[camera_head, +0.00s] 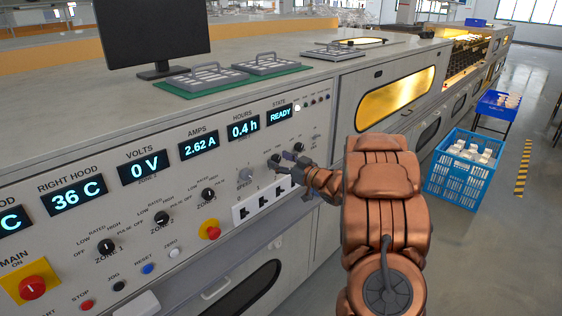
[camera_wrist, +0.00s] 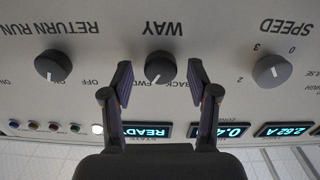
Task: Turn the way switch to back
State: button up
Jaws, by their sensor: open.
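The way switch (camera_wrist: 160,68) is a dark round knob on the pale panel, seen upside down in the wrist view. My gripper (camera_wrist: 160,76) is open, with one finger on each side of the knob. Gaps show between the fingers and the knob, and it does not grip it. In the head view my gripper (camera_head: 284,164) is at the panel and partly hides the switch area.
The return run knob (camera_wrist: 53,66) and the speed knob (camera_wrist: 271,71) flank the way switch. The state display (camera_head: 279,115) reads READY. A row of black sockets (camera_head: 263,202) lies below. A blue crate (camera_head: 463,181) stands on the floor at right.

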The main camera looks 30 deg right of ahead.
grip_shut()
dwell(0.4)
jog(key=shift+n+b, duration=0.4)
jog(key=shift+b, duration=0.05)
jog(key=n+b, duration=0.3)
jog(key=b, duration=0.1)
jog(key=shift+f, duration=0.2)
jog(key=n+b, duration=0.5)
jog(key=shift+n+b, duration=0.3)
jog(key=shift+a+r+n+b, duration=0.1)
jog(key=shift+r+n+b, duration=0.05)
jog(key=shift+n+b, duration=1.1)
